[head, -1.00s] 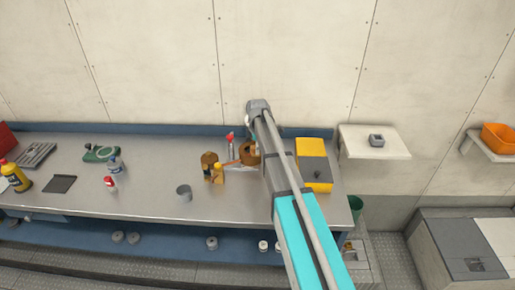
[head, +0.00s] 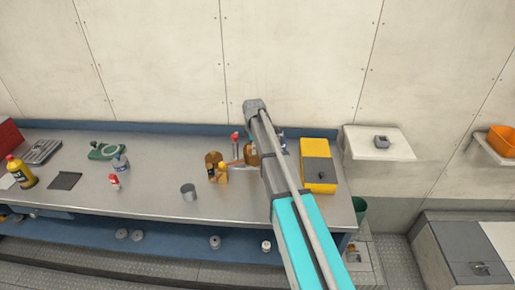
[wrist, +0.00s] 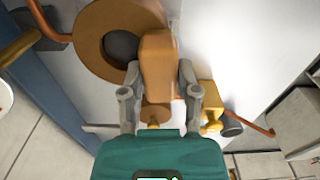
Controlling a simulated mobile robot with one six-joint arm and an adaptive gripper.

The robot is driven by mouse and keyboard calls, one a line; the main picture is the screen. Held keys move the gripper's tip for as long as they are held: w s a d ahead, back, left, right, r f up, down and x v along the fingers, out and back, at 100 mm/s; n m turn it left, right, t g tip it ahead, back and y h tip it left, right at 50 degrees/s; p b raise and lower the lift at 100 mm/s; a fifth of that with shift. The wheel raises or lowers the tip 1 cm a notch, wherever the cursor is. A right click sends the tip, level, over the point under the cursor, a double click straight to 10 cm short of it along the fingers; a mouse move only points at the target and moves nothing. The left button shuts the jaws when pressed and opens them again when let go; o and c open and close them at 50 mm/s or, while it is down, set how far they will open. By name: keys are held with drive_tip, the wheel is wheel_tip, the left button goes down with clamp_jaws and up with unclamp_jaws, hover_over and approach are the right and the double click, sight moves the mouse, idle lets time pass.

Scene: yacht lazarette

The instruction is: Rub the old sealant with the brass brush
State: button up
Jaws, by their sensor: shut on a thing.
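In the wrist view my gripper (wrist: 160,76) is shut on an orange-brown wooden block, which I take to be the brass brush (wrist: 158,58). Its bristles cannot be made out. Just beyond and to the left is a brown ring-shaped fitting (wrist: 92,42) with a dark grey centre, which may carry the old sealant; I cannot tell them apart. The brush overlaps the ring's right side in the picture; contact is unclear. In the head view the brown fitting (head: 252,154) shows beside my arm, which hides the gripper and brush.
A yellow fitting (wrist: 212,112) and copper pipe (wrist: 258,124) are close right of my gripper.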

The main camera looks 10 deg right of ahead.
sight(246, 154)
idle(0.4)
drive_tip(key=shift+w+a+f, duration=0.1)
drive_tip(key=shift+w+a, duration=0.15)
drive_tip(key=shift+a, duration=0.55)
drive_tip(key=shift+w+a, duration=0.2)
drive_tip(key=shift+a, duration=0.6)
drive_tip(key=shift+d, duration=0.1)
drive_tip(key=shift+s+d, duration=0.25)
drive_tip(key=shift+d, duration=0.5)
drive_tip(key=shift+s+d, duration=0.25)
drive_tip(key=shift+d, duration=0.5)
drive_tip(key=shift+d, duration=0.15)
drive_tip(key=shift+s+d, duration=0.2)
drive_tip(key=shift+d, duration=0.55)
drive_tip(key=shift+s+d, duration=0.2)
drive_tip(key=shift+d, duration=0.5)
